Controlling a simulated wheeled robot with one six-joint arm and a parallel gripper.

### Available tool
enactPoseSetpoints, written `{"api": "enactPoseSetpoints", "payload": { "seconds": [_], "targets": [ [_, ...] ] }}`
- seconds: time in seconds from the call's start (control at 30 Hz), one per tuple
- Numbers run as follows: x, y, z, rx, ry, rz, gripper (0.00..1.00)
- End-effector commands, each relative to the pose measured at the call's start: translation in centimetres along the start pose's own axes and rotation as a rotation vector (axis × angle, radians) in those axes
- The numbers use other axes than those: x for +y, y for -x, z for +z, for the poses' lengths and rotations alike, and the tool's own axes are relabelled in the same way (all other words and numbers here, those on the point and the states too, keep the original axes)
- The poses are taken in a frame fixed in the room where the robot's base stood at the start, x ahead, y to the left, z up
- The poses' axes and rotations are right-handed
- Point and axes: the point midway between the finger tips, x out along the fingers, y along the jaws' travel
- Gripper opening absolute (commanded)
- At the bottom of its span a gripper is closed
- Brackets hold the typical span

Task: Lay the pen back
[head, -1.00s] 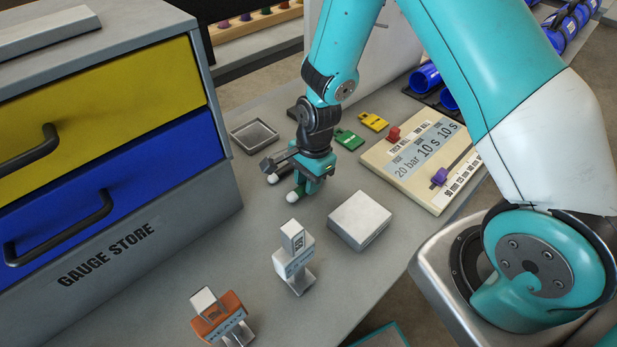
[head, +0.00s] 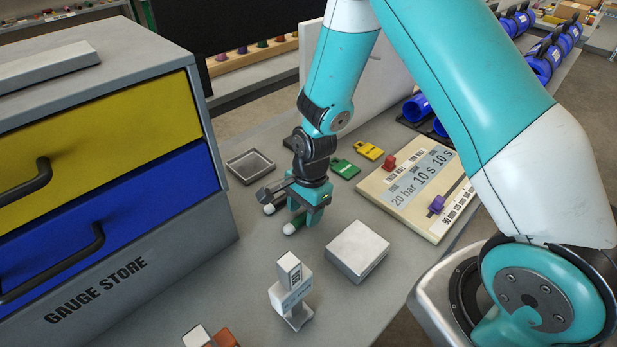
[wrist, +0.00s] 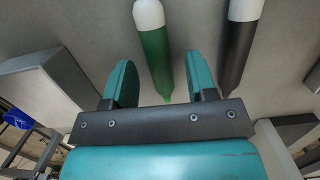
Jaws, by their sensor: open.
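A green pen (wrist: 155,50) with a white end lies on the grey worktop. It shows between my gripper's two fingers in the wrist view, with a gap to each finger. A black pen (wrist: 238,45) with a white end lies beside it, outside the right finger. My gripper (head: 306,212) is open and low over the worktop, with the white pen ends poking out at its lower left in the head view. My gripper hides most of both pens there. I cannot tell how high the fingertips are above the worktop.
An empty shallow grey tray (head: 250,165) stands behind my gripper. A light grey block (head: 357,250) is close at the right, and a grey stamp (head: 290,290) is in front. A panel board (head: 405,195) and a green tag (head: 344,168) lie beyond. The gauge store cabinet (head: 110,255) bounds the left.

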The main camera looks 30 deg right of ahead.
Motion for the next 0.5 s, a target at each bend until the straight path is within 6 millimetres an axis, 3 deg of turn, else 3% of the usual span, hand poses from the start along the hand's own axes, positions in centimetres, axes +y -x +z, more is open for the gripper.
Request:
{"api": "enactPoseSetpoints", "payload": {
  "seconds": [0.17, 0.5],
  "targets": [
    [-0.3, 3.2, 0.1, 0.001, 0.001, -0.009, 0.52],
    [-0.3, 12.0, 0.2, 0.002, -0.001, -0.007, 0.52]
  ]
}}
